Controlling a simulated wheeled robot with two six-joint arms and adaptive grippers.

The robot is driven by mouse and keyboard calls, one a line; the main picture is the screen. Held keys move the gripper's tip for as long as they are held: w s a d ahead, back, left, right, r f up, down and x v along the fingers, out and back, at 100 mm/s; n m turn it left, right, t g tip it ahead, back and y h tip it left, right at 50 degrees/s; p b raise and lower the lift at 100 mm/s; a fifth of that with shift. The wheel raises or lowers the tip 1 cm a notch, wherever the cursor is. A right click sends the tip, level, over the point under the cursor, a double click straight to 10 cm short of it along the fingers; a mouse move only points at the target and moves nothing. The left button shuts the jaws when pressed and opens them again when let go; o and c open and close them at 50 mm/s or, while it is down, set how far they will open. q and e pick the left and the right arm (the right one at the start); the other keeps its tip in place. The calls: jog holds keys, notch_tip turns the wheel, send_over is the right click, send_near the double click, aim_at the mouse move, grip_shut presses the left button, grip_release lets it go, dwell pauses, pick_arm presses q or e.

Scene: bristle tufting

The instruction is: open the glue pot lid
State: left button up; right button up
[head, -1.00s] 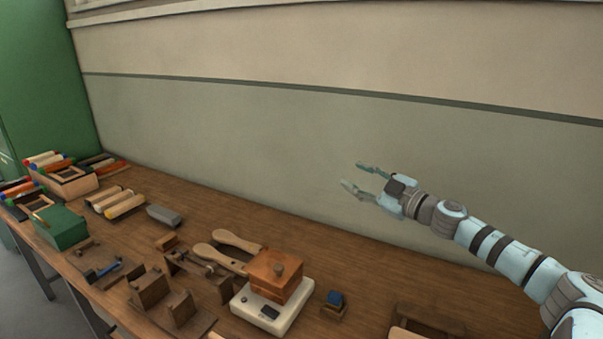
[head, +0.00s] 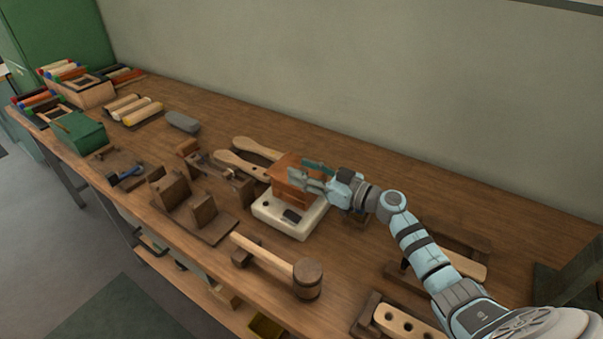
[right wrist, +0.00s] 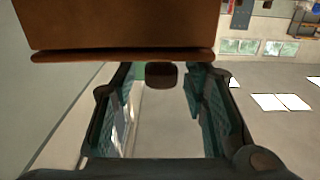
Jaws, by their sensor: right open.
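The glue pot is a copper-brown box (head: 287,178) on a white base (head: 290,222) near the middle of the bench. In the right wrist view the pot's body (right wrist: 120,25) fills the top left, with the lid's rim (right wrist: 125,56) below it. The dark lid knob (right wrist: 162,75) juts from the lid. My right gripper (head: 311,176) is at the pot's top, its fingers covering the lid and knob in the head view. In the right wrist view its open fingers (right wrist: 158,85) stand on either side of the knob, with gaps showing. My left gripper is not in view.
A wooden mallet (head: 280,262) lies in front of the pot. Wooden handles (head: 250,160) lie behind it, and a wooden jig (head: 195,205) stands to its left. A block with holes (head: 400,325) is at the front right.

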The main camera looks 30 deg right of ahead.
jog(key=shift+w+a, duration=0.25)
jog(key=shift+r, duration=0.1)
grip_shut()
